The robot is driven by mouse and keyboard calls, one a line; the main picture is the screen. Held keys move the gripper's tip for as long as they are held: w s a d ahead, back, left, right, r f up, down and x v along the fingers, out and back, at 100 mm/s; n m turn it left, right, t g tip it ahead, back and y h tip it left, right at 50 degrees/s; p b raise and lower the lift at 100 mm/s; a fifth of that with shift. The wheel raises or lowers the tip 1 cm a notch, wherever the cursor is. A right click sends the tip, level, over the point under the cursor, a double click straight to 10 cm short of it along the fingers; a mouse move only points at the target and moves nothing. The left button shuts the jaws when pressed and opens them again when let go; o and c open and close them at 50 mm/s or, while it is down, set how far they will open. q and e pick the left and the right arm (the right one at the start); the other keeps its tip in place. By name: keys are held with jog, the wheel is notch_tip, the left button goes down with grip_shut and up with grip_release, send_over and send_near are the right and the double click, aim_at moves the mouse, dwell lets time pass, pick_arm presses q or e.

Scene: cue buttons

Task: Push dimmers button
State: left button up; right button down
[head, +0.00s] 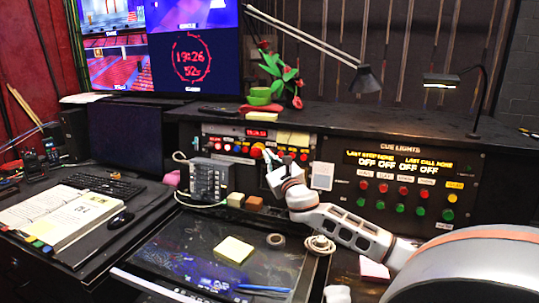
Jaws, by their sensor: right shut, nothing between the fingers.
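My right gripper (272,160) is raised in front of the small button panel (222,140) at the middle of the desk. It is shut and empty, with its fingertips close to the panel's right part. A large red button (256,150) shows just left of the fingertips; I cannot tell whether they touch anything. The panel's labels are too small to read, so I cannot tell which button is marked dimmers. The gripper and arm hide part of the panel's lower right. My left gripper is not in view.
A cue lights panel (400,190) with red, green and yellow buttons is at the right. A desk phone (207,180) stands left of the gripper. Yellow notes (234,249) and a tape roll (276,240) lie on the dark desktop. A lamp (365,80) hangs above.

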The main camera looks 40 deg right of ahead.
jog(key=shift+d, duration=0.2)
dwell(0.4)
jog(key=shift+w+d, duration=0.1)
jog(key=shift+d, duration=0.05)
dwell(0.3)
jog(key=shift+p, duration=0.4)
jog(key=s+a+p, duration=0.3)
jog(key=a, duration=0.2)
jog(key=shift+a+r, duration=0.35)
jog(key=shift+r, duration=0.05)
